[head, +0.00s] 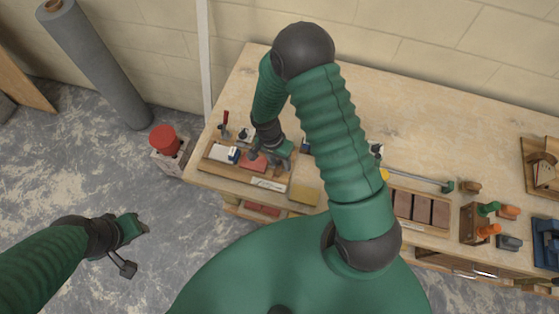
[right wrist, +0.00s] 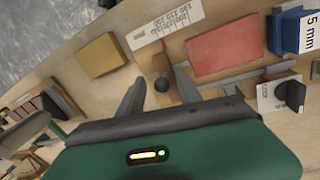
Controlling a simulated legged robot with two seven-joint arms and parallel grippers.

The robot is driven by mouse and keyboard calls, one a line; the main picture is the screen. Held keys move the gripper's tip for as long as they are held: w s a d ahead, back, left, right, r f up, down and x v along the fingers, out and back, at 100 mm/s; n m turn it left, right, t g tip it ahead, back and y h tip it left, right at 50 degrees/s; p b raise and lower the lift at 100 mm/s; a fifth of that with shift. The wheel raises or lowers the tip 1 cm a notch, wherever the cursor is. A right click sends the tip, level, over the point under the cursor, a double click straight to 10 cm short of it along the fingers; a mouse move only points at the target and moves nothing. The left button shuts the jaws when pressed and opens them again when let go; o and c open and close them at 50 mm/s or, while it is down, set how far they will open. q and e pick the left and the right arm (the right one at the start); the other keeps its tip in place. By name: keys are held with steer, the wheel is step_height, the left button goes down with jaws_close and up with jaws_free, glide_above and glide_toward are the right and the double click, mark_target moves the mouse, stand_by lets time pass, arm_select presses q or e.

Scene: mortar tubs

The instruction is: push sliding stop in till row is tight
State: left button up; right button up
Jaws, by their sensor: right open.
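A wooden tray (head: 222,171) lies at the left end of the bench, with a red block (head: 254,162) and a blue-and-white block (head: 231,155) in it. In the right wrist view the red block (right wrist: 225,48) lies beside a small wooden stop with a dark ball knob (right wrist: 162,84). A gap shows between stop and red block. My right gripper (right wrist: 156,88) is open, its fingers on either side of the knob; I cannot tell whether they touch it. It hides the stop in the head view. My left gripper (head: 138,228) hangs over the floor; its jaws are unclear.
A yellow block (head: 305,193) lies right of the tray. A blue block marked 5 mm (right wrist: 292,30) and a printed white strip (right wrist: 165,22) are close by. Brown blocks (head: 421,208) stand further right. A red-topped item (head: 165,140) stands beyond the bench's left edge.

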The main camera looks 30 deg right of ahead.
mark_target(266, 164)
steer(key=shift+w, duration=0.1)
steer(key=shift+c, duration=2.2)
steer(key=shift+a, duration=0.25)
jaws_close()
steer(key=shift+a, duration=0.1)
steer(key=shift+w, duration=0.1)
steer(key=w+a, duration=0.1)
steer(key=w+a+b, duration=0.1)
steer(key=w, duration=0.1)
steer(key=shift+w+a, duration=0.2)
steer(key=shift+a, duration=0.2)
steer(key=shift+w+a, duration=0.1)
steer(key=shift+a, duration=0.05)
steer(key=shift+o, duration=1.8)
jaws_free()
steer(key=shift+o, duration=0.4)
